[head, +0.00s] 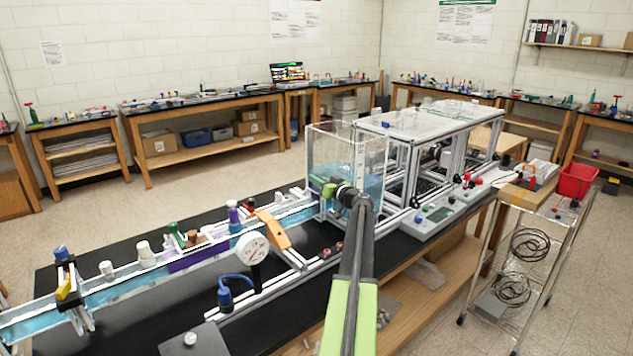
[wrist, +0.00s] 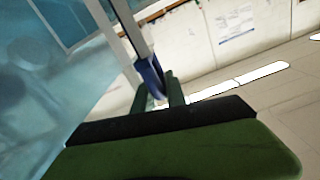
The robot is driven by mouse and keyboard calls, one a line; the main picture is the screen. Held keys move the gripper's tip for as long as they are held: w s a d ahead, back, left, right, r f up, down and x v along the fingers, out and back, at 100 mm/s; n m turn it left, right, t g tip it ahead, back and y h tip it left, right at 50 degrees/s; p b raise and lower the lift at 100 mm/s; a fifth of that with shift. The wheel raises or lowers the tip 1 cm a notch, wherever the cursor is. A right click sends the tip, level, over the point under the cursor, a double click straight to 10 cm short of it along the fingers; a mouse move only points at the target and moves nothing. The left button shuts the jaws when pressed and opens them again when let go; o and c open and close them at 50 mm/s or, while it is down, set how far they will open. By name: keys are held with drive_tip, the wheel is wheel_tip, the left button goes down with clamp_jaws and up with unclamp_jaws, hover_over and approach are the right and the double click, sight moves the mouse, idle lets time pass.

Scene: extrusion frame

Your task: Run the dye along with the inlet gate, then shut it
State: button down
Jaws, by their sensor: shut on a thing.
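A long channel (head: 122,293) of pale blue water runs from the left foreground to a clear tank (head: 345,150) at the middle of the head view. A patch of purple dye (head: 198,258) shows in the channel, near its middle. My gripper (head: 328,189) is at the tank end of the channel. In the wrist view my gripper (wrist: 160,92) is shut on a blue handle (wrist: 150,76) on a light upright bar. It looks like the inlet gate's handle; my arm and gripper partly hide this spot in the head view, and the gate opening cannot be made out.
A round gauge (head: 252,248), an orange bracket (head: 273,230) and several small bottles stand along the channel. A yellow-and-black clamp (head: 66,285) is at the left. A control box (head: 440,215) sits right of my arm. A wire cart (head: 525,255) stands beside the bench.

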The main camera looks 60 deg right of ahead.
drive_tip(key=c, duration=1.4)
unclamp_jaws()
drive_tip(key=shift+w+f, duration=0.1)
drive_tip(key=shift+f, duration=0.05)
drive_tip(key=v, duration=1.7)
drive_tip(key=shift+s, duration=0.25)
drive_tip(key=shift+a, duration=0.1)
